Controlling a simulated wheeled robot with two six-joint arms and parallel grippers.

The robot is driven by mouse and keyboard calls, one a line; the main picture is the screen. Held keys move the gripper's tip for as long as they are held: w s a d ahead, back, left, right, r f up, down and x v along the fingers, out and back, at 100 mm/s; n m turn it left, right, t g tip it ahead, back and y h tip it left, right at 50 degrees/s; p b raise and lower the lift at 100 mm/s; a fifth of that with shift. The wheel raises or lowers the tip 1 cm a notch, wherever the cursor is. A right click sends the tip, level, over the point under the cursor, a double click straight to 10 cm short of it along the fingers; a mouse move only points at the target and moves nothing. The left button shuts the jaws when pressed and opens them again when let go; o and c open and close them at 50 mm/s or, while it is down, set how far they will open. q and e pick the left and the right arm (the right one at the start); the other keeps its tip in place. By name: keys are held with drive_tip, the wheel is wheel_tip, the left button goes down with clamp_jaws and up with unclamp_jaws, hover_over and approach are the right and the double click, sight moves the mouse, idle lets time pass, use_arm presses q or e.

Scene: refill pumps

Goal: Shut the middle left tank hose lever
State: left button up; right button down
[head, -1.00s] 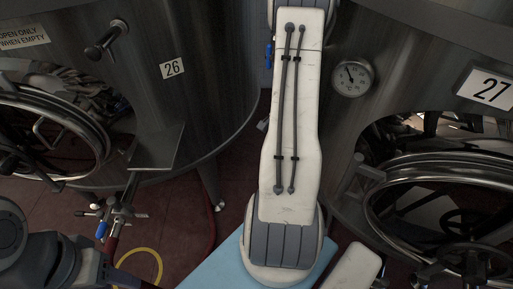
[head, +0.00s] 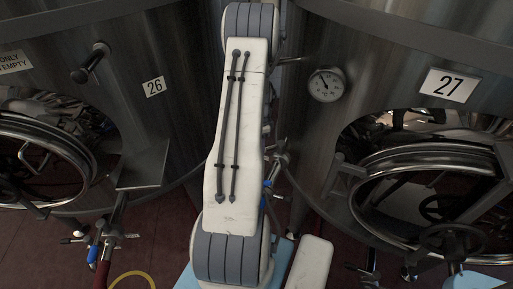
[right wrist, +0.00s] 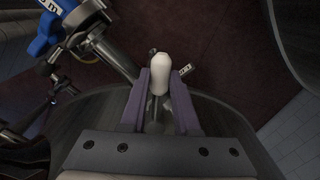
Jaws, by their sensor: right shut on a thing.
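My right gripper (right wrist: 160,80) has purple fingers closed on a pale, rounded lever end (right wrist: 160,68), which stands up between the fingertips in the right wrist view. A metal pipe and a blue-handled valve (right wrist: 45,35) lie at its upper left. In the head view my white arm covers the gripper and the lever. A valve with a blue part (head: 267,190) shows just right of the arm, between the tanks. Another valve with a blue part (head: 95,250) and a red hose sits below tank 26 (head: 160,120). My left gripper is not in view.
Tank 27 (head: 300,120) stands at the right with a gauge (head: 326,84) and an open round hatch. A second open hatch is at the left. A yellow hose (head: 135,274) lies low at the left. Dark red floor shows between the tanks.

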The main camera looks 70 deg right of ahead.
drive_tip(key=shift+d+r, duration=0.15)
drive_tip(key=shift+d, duration=0.05)
drive_tip(key=c, duration=0.6)
unclamp_jaws()
drive_tip(key=shift+c, duration=0.2)
drive_tip(key=shift+a, duration=0.1)
wheel_tip(320, 180, up, 10)
drive_tip(key=shift+r+b, duration=0.15)
drive_tip(key=shift+b, duration=0.3)
